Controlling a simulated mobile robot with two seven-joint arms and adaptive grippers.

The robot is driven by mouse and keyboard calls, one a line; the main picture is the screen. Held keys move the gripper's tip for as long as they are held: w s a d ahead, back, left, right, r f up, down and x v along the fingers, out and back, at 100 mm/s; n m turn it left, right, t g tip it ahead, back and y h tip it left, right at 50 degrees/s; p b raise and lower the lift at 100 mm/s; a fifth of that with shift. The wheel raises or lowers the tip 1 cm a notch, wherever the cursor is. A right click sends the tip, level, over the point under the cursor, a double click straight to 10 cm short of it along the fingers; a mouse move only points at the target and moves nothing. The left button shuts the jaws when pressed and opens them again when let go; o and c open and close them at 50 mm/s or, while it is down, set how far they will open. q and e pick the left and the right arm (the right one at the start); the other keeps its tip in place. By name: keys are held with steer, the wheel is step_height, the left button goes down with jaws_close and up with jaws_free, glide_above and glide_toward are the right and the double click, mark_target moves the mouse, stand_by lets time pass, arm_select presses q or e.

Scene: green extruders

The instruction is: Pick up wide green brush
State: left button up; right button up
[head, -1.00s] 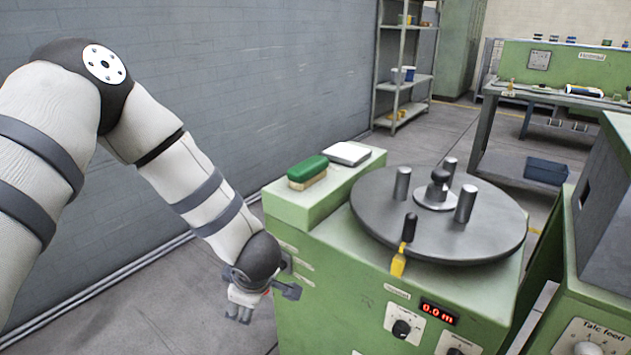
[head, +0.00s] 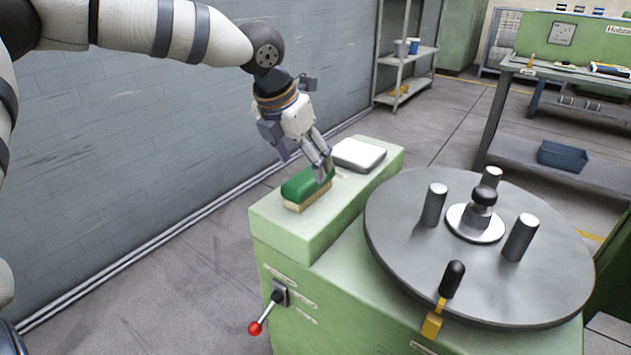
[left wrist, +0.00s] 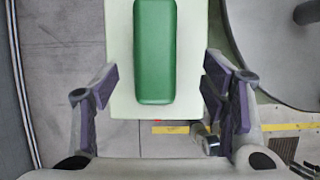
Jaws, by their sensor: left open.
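The wide green brush (head: 304,186) has a green top and cream bristles. It lies bristles down on the narrow raised ledge (head: 290,226) of the green machine. In the left wrist view the green top of the brush (left wrist: 155,52) lies straight ahead between the fingers. My left gripper (head: 323,172) is open, pointing down at the brush, and its fingers partly hide the brush's far end. In the left wrist view my left gripper (left wrist: 160,82) has its fingers apart on either side of the brush line. My right gripper is not shown.
A white-topped flat box (head: 358,155) lies on the ledge just behind the brush. A round grey turntable (head: 400,235) with upright posts stands to the right. A red-knobbed lever (head: 256,328) sticks out in front. The grey wall is at the left.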

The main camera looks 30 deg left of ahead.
mark_target(307, 175)
arm_select(q)
steer(key=x, duration=0.4)
steer(key=b+x, duration=0.1)
steer(key=x, duration=0.1)
steer(key=shift+w+a+f, duration=0.2)
steer(key=shift+a+f, duration=0.1)
steer(key=shift+f, duration=0.1)
steer(key=shift+w, duration=0.1)
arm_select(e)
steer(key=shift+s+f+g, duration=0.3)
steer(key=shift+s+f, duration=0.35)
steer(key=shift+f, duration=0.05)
arm_select(q)
steer(key=shift+r, duration=0.1)
steer(key=shift+f, duration=0.3)
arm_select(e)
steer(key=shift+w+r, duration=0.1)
arm_select(q)
steer(key=c, duration=1.3)
